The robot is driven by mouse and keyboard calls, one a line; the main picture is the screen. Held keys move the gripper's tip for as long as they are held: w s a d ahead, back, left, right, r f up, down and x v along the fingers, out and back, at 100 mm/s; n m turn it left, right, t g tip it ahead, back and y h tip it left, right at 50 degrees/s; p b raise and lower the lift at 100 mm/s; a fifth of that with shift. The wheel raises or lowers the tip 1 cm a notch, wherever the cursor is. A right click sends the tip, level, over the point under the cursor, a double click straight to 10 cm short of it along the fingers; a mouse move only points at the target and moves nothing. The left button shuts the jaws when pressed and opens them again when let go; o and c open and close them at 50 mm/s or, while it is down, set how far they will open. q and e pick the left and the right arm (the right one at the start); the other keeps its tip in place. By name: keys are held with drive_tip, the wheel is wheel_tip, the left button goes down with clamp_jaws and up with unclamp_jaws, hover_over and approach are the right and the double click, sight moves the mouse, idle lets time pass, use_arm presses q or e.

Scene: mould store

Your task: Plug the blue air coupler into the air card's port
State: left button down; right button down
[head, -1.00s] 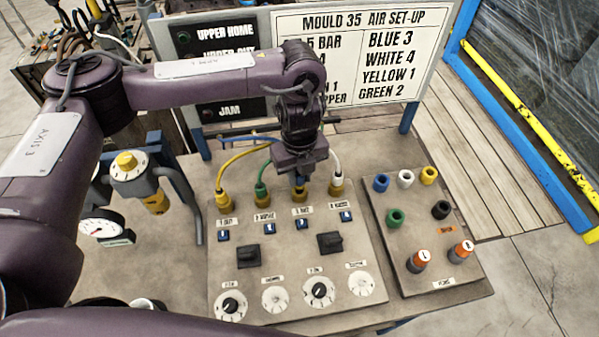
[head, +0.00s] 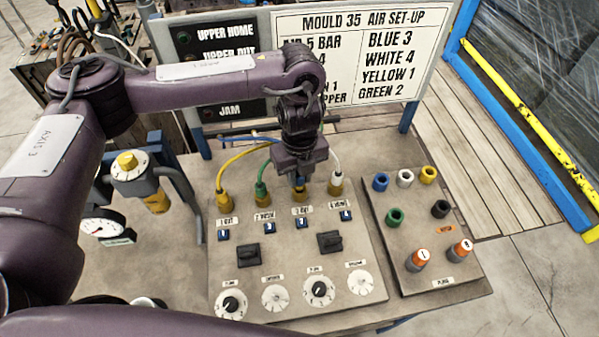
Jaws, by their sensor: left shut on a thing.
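My left gripper (head: 299,177) points down over the back row of the air card (head: 284,262). It is shut on the blue air coupler (head: 299,182), of which only a little blue shows below the fingers. The coupler is right above the third brass port (head: 300,195), in line with it. I cannot tell whether it touches the port or is seated in it. The yellow (head: 222,198), green (head: 261,189) and white (head: 336,184) couplers with their hoses stand in the ports on either side. My right gripper is not in view.
The sign board (head: 350,55) stands behind the card and reads "BLUE 3". A panel (head: 420,225) with coloured sockets and two orange-topped knobs lies at the right. A yellow-topped regulator (head: 128,163) and a gauge (head: 102,224) are at the left. Hoses loop close behind my gripper.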

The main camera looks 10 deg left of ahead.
use_arm(q)
drive_tip(key=shift+f, duration=0.25)
drive_tip(key=shift+f+b, duration=0.25)
drive_tip(key=shift+b, duration=0.05)
drive_tip(key=shift+f, duration=0.2)
idle(1.0)
drive_tip(key=shift+f, duration=0.4)
idle(0.4)
drive_tip(key=c, duration=0.7)
unclamp_jaws()
drive_tip(key=shift+c, duration=0.2)
drive_tip(key=shift+r, duration=0.15)
